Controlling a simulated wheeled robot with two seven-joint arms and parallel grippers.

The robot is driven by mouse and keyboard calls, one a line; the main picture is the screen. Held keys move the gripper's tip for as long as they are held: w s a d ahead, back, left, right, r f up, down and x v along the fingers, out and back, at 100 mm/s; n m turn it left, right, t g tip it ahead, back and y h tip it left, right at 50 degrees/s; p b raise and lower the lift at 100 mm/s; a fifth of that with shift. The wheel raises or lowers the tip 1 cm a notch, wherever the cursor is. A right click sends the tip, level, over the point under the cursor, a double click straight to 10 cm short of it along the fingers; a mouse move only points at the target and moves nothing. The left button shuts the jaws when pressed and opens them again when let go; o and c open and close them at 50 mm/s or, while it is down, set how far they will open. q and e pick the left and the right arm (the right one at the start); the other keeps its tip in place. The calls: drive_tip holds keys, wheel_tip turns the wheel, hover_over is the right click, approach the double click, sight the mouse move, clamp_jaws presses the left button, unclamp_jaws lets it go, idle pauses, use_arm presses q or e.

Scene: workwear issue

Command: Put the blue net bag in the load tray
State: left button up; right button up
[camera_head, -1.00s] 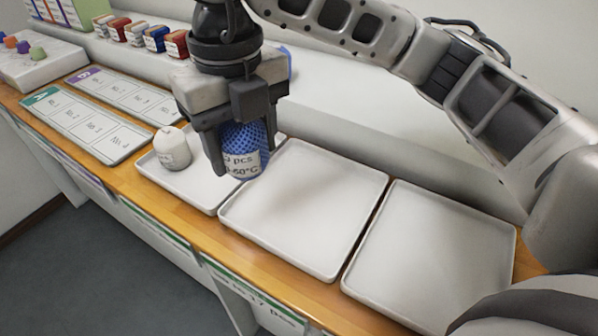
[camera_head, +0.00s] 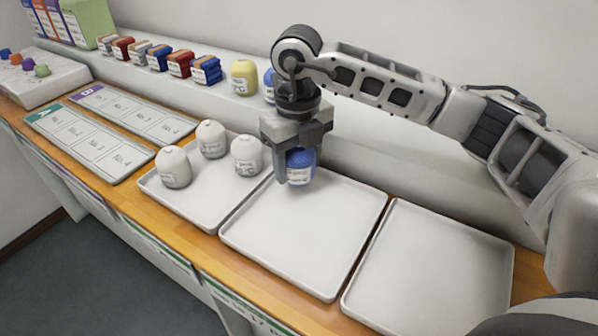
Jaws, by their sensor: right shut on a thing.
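The blue net bag (camera_head: 301,163), with a white label band, is between the fingers of my right gripper (camera_head: 295,176). The gripper is shut on it and points down at the far left corner of the empty middle white tray (camera_head: 290,235). I cannot tell whether the bag touches the tray. The left white tray (camera_head: 205,208) holds several white bags, among them one at its left end (camera_head: 173,167). The right white tray (camera_head: 430,268) is empty. No readable label shows which is the load tray. My left gripper is not in view.
Small red, blue and grey packs (camera_head: 157,57) line the back ledge. A yellow bag (camera_head: 244,77) and another blue bag (camera_head: 268,84), partly hidden by my arm, stand to their right. Cards A (camera_head: 90,140) and B (camera_head: 135,112) lie at left.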

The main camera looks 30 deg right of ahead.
sight(299, 175)
drive_tip(key=shift+w+d+f, duration=0.1)
drive_tip(key=shift+d+f, duration=0.1)
drive_tip(key=shift+f, duration=1.55)
drive_tip(key=shift+f, duration=0.2)
drive_tip(key=o, duration=1)
drive_tip(key=shift+r, duration=0.2)
wheel_tip(299, 175, up, 12)
drive_tip(key=shift+r, duration=0.1)
